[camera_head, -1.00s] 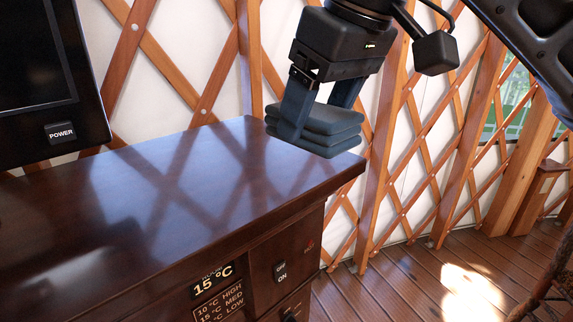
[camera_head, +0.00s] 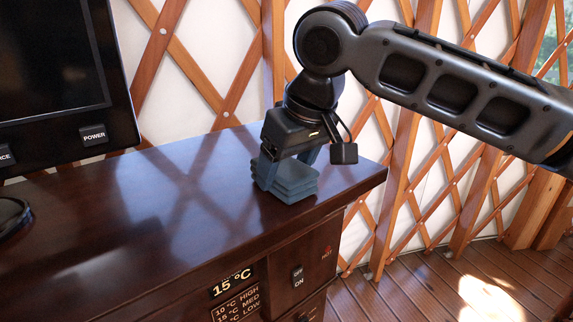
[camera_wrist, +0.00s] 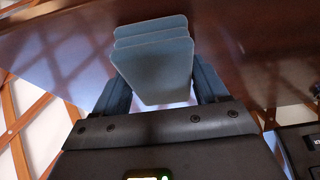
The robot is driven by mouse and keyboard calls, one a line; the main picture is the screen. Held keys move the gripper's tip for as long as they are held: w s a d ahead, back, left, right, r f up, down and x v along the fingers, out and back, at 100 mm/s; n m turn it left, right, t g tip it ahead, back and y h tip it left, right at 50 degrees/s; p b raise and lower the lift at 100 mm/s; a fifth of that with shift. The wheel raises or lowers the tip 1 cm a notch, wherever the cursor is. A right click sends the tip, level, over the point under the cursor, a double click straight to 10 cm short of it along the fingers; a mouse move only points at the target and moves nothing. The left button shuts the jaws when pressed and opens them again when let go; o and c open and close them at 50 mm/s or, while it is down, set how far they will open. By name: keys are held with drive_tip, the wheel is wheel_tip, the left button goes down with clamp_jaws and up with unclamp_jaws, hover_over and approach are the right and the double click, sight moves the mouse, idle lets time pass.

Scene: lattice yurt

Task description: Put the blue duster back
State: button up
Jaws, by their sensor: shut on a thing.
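The blue duster (camera_head: 287,181) looks like a small stack of flat blue-grey layers. My gripper (camera_head: 289,166) is shut on it from above, with one blue finger on each side. The duster is at the right part of the dark wooden cabinet top (camera_head: 160,195), set in from the right corner. It is at or just over the surface; I cannot tell if it touches. In the wrist view the duster (camera_wrist: 155,68) sits between the fingers of my gripper (camera_wrist: 162,88), its layers fanned slightly, with the dark top beyond.
A black screen panel (camera_head: 60,75) with a POWER button stands at the back left. A dark round object (camera_head: 10,216) lies at the left edge. The lattice wall (camera_head: 215,70) is close behind. The middle of the cabinet top is clear. Switches (camera_head: 297,277) are on the cabinet front.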

drive_tip(key=shift+f, duration=0.15)
drive_tip(key=o, duration=0.9)
drive_tip(key=shift+o, duration=0.2)
drive_tip(key=v, duration=1.2)
